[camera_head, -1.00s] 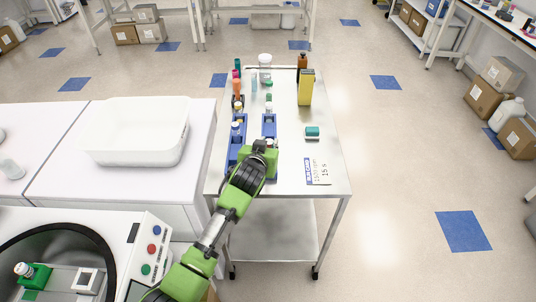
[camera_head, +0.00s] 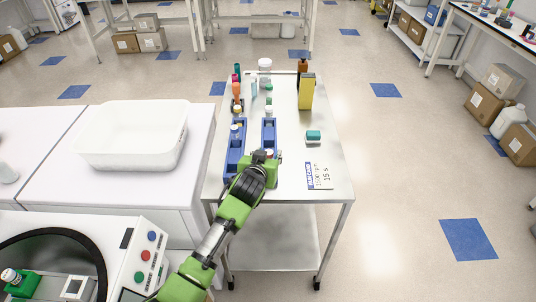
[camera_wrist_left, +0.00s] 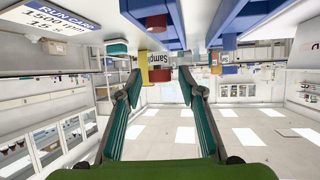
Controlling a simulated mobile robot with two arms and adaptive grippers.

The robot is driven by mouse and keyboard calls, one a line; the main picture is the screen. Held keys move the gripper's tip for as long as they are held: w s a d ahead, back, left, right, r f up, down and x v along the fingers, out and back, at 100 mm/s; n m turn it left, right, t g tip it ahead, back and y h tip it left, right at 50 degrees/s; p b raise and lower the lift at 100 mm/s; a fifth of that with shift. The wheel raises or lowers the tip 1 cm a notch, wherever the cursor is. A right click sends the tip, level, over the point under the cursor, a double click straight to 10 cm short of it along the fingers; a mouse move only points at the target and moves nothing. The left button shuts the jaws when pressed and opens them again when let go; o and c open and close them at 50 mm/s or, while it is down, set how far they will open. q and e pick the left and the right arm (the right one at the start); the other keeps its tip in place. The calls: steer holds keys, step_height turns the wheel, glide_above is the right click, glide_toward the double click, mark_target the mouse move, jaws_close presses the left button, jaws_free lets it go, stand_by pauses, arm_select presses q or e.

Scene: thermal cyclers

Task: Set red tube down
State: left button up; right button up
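A long blue rack (camera_head: 269,130) stands on the metal cart, with a second blue rack (camera_head: 234,163) to its left. My left gripper (camera_head: 266,158) is over the near end of the right-hand rack and hides part of it. In the left wrist view, which is upside down, my gripper's two fingers (camera_wrist_left: 160,88) stand apart with a gap between them. A red-capped tube (camera_wrist_left: 155,22) shows at a blue rack there, beyond the fingertips and apart from them; it seems to be seated in the rack. My right gripper is out of view.
A run card (camera_head: 319,176), a teal-topped box (camera_head: 313,136) and a yellow box (camera_head: 306,92) are on the cart's right side. Bottles and tubes crowd its far end. A white tub (camera_head: 132,135) stands on the left bench. The cart's right middle is fairly clear.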

arm_select(q)
steer(key=shift+s+r, duration=0.1)
steer(key=shift+r, duration=0.05)
steer(key=shift+s+r, duration=0.1)
steer(key=shift+s, duration=0.2)
steer(key=b+v, duration=0.1)
steer(key=v, duration=1)
steer(key=shift+s, duration=0.1)
